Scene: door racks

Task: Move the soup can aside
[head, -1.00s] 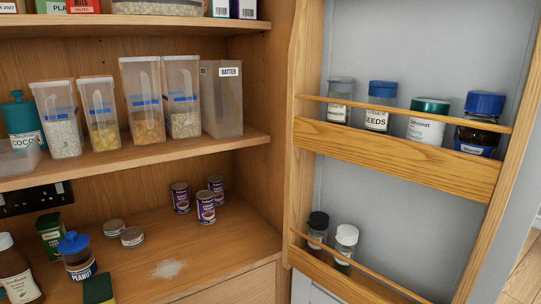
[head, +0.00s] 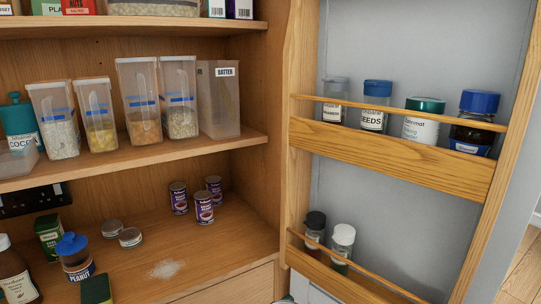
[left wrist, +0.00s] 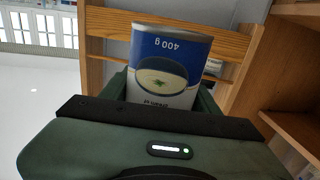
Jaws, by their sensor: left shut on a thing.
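The soup can (left wrist: 172,50) has a blue and white label with a bowl of soup and "400 g" on it, upside down in the left wrist view. My left gripper (left wrist: 163,92) is shut on it, with a dark green finger on each side. The gripper hides the can's lower part in that view. Neither gripper can be made out in the head view, and my right gripper is not seen.
Three purple cans (head: 204,208) stand at the back right of the cupboard's lower surface (head: 215,250), which has free room in front of them. White powder (head: 166,269) lies there. The open door's racks (head: 390,158) hold several jars. A peanut jar (head: 76,257) stands at left.

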